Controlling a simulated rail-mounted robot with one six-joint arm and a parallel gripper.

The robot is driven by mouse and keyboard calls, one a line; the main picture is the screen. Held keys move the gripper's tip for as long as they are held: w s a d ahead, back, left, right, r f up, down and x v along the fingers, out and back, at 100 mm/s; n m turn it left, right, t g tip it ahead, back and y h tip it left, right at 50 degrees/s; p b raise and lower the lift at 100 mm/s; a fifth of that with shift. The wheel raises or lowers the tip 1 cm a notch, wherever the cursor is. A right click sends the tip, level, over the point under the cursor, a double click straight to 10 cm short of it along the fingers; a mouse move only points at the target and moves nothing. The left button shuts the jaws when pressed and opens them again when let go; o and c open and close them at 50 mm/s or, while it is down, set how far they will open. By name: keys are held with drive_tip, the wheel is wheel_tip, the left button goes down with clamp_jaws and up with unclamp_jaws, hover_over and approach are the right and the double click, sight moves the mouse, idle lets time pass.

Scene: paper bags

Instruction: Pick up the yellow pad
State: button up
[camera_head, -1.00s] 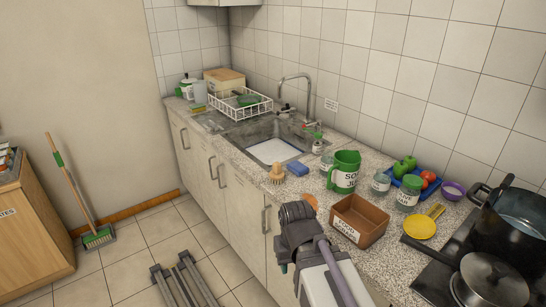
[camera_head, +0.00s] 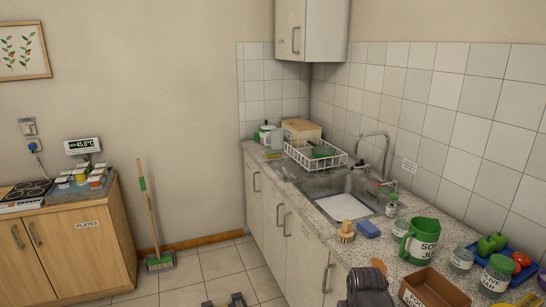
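A small yellow pad with a greenish tint (camera_head: 273,155) lies at the far end of the granite counter, left of the white dish rack. It is small in view and its detail is hard to make out. A dark rounded part of my own arm shows at the bottom edge, in front of the counter.
The sink (camera_head: 342,205), white dish rack (camera_head: 318,155) and tap (camera_head: 372,140) stand near the pad. A brush (camera_head: 346,231), blue sponge (camera_head: 368,229), green jug (camera_head: 421,240) and brown box (camera_head: 433,287) line the nearer counter. The floor left of the cabinets is largely clear.

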drive_tip(key=o, duration=1)
